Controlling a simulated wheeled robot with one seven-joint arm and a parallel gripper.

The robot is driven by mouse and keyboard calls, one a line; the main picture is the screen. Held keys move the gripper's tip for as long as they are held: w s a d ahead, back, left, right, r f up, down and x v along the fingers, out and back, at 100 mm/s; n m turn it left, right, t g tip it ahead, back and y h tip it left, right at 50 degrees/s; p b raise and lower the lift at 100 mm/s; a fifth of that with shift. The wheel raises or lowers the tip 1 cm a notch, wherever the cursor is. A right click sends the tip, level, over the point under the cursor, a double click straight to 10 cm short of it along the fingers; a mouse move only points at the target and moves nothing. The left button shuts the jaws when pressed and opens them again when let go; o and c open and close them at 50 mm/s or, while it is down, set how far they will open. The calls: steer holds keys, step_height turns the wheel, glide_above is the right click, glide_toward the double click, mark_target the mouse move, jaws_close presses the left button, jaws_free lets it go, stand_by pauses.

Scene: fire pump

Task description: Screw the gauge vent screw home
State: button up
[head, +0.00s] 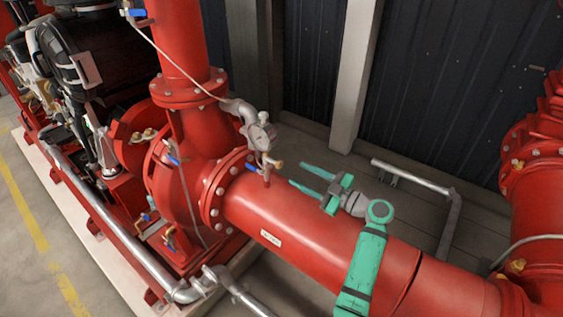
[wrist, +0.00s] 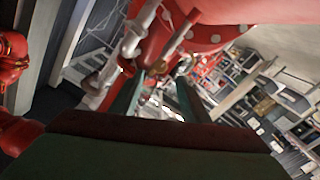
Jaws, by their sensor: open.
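How far the screw is turned in cannot be told.
A blue-handled valve (head: 253,168) sits by the gauge stem. A thin white line (head: 180,66) runs down to the gauge area. A bolted flange (head: 222,190) lies left, a grey wall post (head: 352,75) behind.

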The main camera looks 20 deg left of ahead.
mark_target(281, 165)
steer(key=x, duration=0.9)
steer(key=shift+a+f, duration=0.1)
steer(key=shift+a, duration=0.2)
steer(key=shift+w, duration=0.1)
steer(key=shift+c, duration=0.3)
steer(key=c, duration=1)
steer(key=shift+a, duration=0.1)
